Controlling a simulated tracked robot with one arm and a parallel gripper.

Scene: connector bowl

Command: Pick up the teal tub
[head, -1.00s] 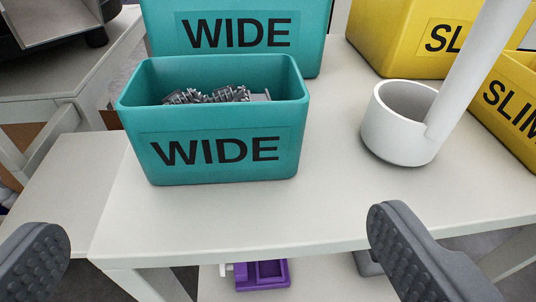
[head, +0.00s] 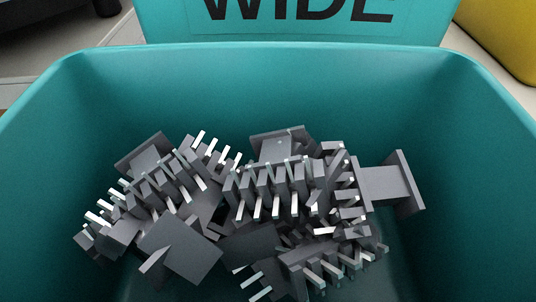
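The teal tub (head: 290,85) fills most of the head view, seen from close above into its open top. Several grey connectors (head: 270,190) with metal pins lie in a heap on its floor. The tub's near wall and front label are out of the picture. My gripper's fingers are not in the picture, so I cannot see where they are relative to the tub or whether they touch it.
A yellow bin (head: 500,35) shows at the top right. A strip of pale table (head: 70,50) shows at the upper left.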

